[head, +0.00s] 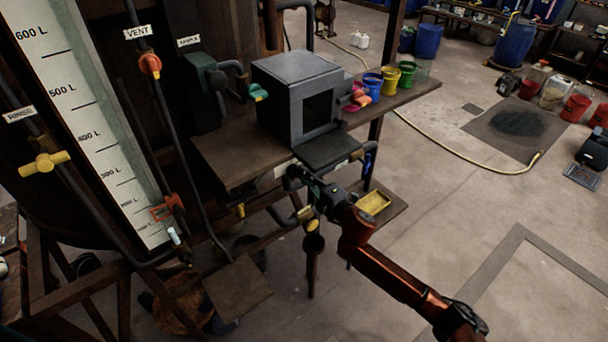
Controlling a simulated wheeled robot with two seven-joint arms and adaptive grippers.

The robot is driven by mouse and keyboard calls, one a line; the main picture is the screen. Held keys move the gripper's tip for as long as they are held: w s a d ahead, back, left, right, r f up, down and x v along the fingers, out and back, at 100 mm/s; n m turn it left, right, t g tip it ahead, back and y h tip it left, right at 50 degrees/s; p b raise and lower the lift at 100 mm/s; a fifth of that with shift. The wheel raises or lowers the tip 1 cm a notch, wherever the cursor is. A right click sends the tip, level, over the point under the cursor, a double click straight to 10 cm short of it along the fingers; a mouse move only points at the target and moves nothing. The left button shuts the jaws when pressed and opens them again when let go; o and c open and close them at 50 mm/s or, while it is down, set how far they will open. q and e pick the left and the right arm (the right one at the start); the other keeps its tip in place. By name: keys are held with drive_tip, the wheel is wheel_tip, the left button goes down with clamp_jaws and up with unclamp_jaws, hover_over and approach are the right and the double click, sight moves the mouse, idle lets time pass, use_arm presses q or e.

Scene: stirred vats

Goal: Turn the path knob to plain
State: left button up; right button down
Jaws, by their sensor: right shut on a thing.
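My right arm comes in from the lower right, and its gripper (294,178) is at the front edge of the wooden shelf (232,160), just below the dark grey box (300,90). It is shut on a small part there, which I take to be the path knob. The jaws hide that part, so its pointer and setting cannot be read. A pale label (281,171) shows beside the gripper, too small to read. My left gripper is not in view.
A tall level scale (90,120) stands at left, with a yellow rinse valve (44,163) and an orange vent valve (149,65). Coloured cups (390,78) stand on the shelf's right. A yellow tray (374,203) lies below.

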drive_tip(key=c, duration=2)
unclamp_jaws()
drive_tip(key=v, duration=1.2)
